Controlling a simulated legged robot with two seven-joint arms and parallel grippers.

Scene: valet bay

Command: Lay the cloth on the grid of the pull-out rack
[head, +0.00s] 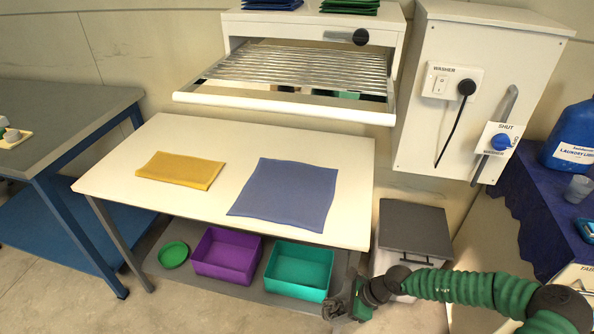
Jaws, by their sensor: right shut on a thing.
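The pull-out rack (284,107) is drawn out of a white cabinet above the table. Its grid (300,66) of metal bars is bare. A blue cloth (285,194) lies flat on the white table, and a smaller yellow cloth (181,170) lies to its left. My right gripper (346,304) is low at the table's front right, in front of the lower shelf. It is shut on a small dark grey, crumpled thing (336,309); I cannot tell for sure what it is. My left gripper is not in view.
A white table (130,180) stands below the rack; purple (226,256) and teal (299,270) bins sit on its lower shelf. A grey-lidded bin (414,232) stands right of it. A washer switch box (478,90) hangs right of the rack.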

